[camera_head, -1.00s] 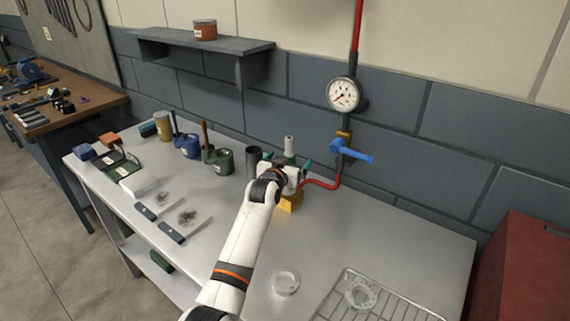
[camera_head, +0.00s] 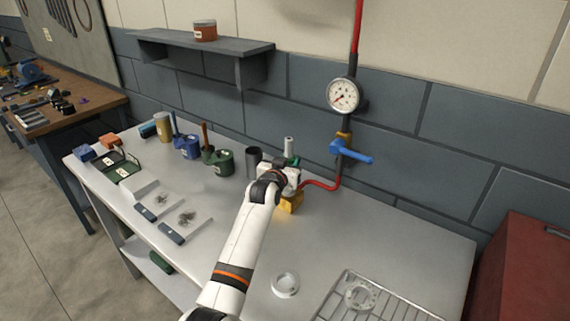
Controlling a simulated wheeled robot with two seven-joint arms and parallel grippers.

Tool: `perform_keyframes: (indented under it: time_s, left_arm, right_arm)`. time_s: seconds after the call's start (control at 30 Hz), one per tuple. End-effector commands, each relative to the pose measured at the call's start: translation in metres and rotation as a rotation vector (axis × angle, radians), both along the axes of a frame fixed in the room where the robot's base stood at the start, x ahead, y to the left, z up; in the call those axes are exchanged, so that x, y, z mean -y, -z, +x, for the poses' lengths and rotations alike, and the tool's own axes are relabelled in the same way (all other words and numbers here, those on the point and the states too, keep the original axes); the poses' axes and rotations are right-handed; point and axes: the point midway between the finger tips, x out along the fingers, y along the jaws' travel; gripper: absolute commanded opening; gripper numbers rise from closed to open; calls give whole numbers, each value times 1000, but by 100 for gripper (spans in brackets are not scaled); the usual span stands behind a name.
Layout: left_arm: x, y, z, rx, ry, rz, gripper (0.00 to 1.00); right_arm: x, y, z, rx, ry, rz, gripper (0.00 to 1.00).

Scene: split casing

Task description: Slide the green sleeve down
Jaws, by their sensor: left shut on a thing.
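The green sleeve (camera_head: 293,160) shows as a small green patch around the foot of an upright pale post (camera_head: 289,146). My left gripper (camera_head: 290,165) is shut on the green sleeve, and its wrist hides most of the sleeve from this view. A yellow block (camera_head: 291,202) shows just below the gripper. My right gripper is not in view.
A red hose (camera_head: 322,186) runs from the wall pipe toward the gripper. A blue valve handle (camera_head: 352,152) is close on the right. A dark grey cup (camera_head: 254,161) and green can (camera_head: 222,162) stand left. A clear ring (camera_head: 285,284) and wire rack (camera_head: 390,307) lie in front.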

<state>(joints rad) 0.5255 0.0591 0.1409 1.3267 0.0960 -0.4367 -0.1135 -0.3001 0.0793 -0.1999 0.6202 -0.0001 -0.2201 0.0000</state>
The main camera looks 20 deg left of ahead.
Motion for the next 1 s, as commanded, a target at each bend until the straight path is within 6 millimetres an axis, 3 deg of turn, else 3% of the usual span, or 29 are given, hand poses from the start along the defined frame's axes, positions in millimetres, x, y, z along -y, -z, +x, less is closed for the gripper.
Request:
perform_keyframes:
  time_s: [0.87,0.9,1.0]
  left_arm:
    - [0,16,0,-1,0,0,21]
    - [0,15,0,-1,0,0,42]
    - [0,15,0,-1,0,0,59]
  right_arm:
    - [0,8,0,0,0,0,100]
    - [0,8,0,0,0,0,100]
    - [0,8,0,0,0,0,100]
